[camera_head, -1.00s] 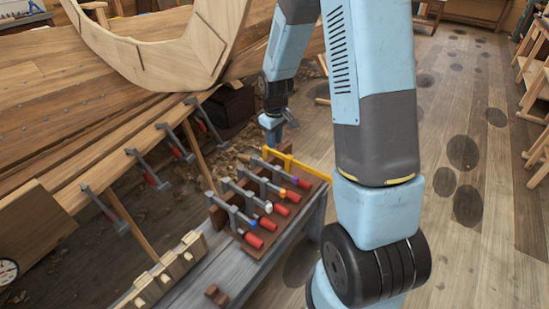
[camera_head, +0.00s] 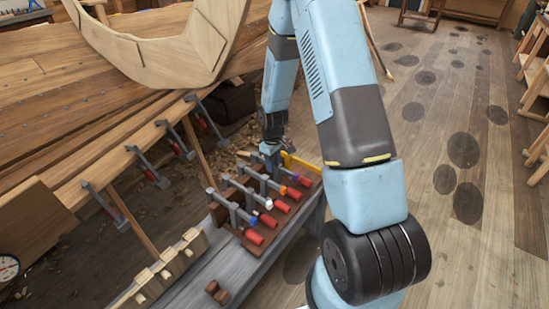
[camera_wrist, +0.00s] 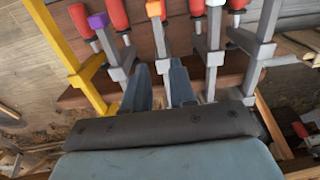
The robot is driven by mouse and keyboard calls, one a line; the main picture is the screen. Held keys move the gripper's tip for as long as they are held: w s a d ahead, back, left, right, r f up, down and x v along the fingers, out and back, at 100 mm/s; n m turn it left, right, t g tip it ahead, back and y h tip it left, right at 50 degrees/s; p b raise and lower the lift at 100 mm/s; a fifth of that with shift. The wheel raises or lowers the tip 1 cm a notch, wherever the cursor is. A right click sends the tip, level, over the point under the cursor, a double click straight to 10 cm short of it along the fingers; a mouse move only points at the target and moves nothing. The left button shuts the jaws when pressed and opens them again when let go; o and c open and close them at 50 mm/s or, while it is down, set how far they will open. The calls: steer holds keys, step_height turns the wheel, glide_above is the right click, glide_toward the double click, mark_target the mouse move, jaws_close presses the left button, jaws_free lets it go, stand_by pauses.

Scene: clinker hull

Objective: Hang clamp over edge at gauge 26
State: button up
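Several grey bar clamps with red handles lie in a brown rack (camera_head: 262,243) on the bench. Their coloured markers are purple, orange, white and blue. The orange-marked clamp (camera_wrist: 158,38) and the purple-marked clamp (camera_wrist: 109,42) show in the wrist view. My gripper (camera_wrist: 162,78) is open, its two fingers apart near the end of the orange-marked clamp's bar. I cannot tell whether they touch it. In the head view my gripper (camera_head: 270,150) is low at the rack's far end. Similar clamps hang along the plank edge (camera_head: 131,157) of the hull. I see no readable number 26.
A yellow tool (camera_head: 306,167) lies at the rack's far end, close beside the clamps. Wooden blocks (camera_head: 168,268) stand on the grey bench. A round dial (camera_head: 8,268) is at lower left. The floor (camera_head: 440,130) at right is open.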

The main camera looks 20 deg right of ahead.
mark_target(273, 182)
steer(key=shift+f, duration=4.9)
steer(key=shift+c, duration=0.4)
steer(key=shift+w+a, duration=0.35)
steer(key=shift+w, duration=0.15)
steer(key=shift+s+d, duration=0.15)
steer(key=shift+s+d, duration=0.2)
steer(key=shift+s, duration=0.15)
steer(key=shift+o, duration=1.2)
